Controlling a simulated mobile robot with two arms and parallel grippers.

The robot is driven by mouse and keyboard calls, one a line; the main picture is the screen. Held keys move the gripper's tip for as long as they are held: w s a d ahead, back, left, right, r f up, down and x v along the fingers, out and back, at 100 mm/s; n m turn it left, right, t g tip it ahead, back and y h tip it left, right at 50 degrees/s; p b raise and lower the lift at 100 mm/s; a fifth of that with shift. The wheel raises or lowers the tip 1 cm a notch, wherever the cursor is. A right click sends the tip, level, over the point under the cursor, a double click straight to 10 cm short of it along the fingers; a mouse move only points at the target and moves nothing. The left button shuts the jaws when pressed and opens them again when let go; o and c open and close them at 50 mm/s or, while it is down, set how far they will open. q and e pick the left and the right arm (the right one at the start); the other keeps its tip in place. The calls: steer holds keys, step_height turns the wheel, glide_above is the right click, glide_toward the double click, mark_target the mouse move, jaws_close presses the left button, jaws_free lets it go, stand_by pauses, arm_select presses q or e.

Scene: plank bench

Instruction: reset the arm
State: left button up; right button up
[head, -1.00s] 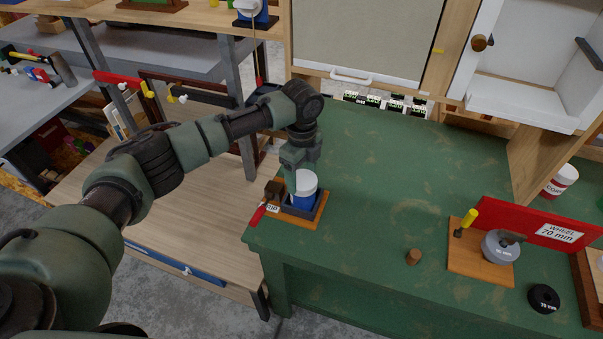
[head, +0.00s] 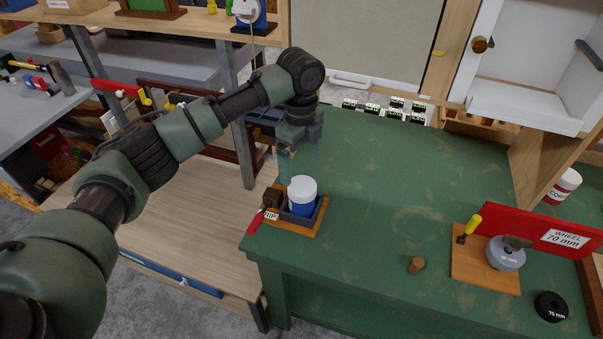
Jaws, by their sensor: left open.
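My left arm comes in from the left, and its gripper (head: 287,156) hangs over the left back part of the green bench (head: 390,190). The gripper is open and empty, with its fingers pointing down. A blue and white cylinder (head: 302,194) stands upright in a dark holder on a small wooden board (head: 303,229), just in front of and below the gripper. The gripper is apart from the cylinder. My right gripper is not in the head view.
A red-handled tool (head: 256,221) is at the holder's left side. A wooden peg (head: 416,265), a black disc (head: 551,306) and a wheel fixture with a red sign (head: 540,233) are on the right. An open white cabinet (head: 520,95) stands behind. The bench middle is clear.

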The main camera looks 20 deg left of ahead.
arm_select(q)
steer(key=shift+r, duration=0.35)
steer(key=s+d+f+n+h, duration=0.1)
steer(key=s+d+f+n, duration=0.1)
steer(key=s+d+f, duration=0.2)
steer(key=s+d+f+n+h, duration=0.1)
steer(key=s+d+f+n, duration=0.1)
steer(key=s+d+f, duration=0.2)
steer(key=s+d+f+n+t+h, duration=0.1)
steer(key=s+d+f+n, duration=0.1)
steer(key=s+f, duration=0.5)
steer(key=shift+s+d, duration=0.65)
steer(key=shift+d, duration=0.25)
steer(key=s+a+f+n+t+y, duration=0.1)
steer(key=s+a+n+t+y, duration=0.2)
steer(key=s+a+n, duration=1.2)
steer(key=s+f+m+g+b, duration=0.1)
steer(key=s+f+b, duration=0.1)
steer(key=f, duration=1.4)
steer(key=s+f+m+g+b, duration=0.1)
steer(key=s+f+b, duration=0.1)
steer(key=f, duration=1.5)
steer(key=s+a+f+g+b, duration=0.1)
steer(key=s+a+f+b, duration=0.1)
steer(key=s+f, duration=1.4)
steer(key=shift+a+f+b, duration=0.3)
steer(key=shift+b, duration=0.3)
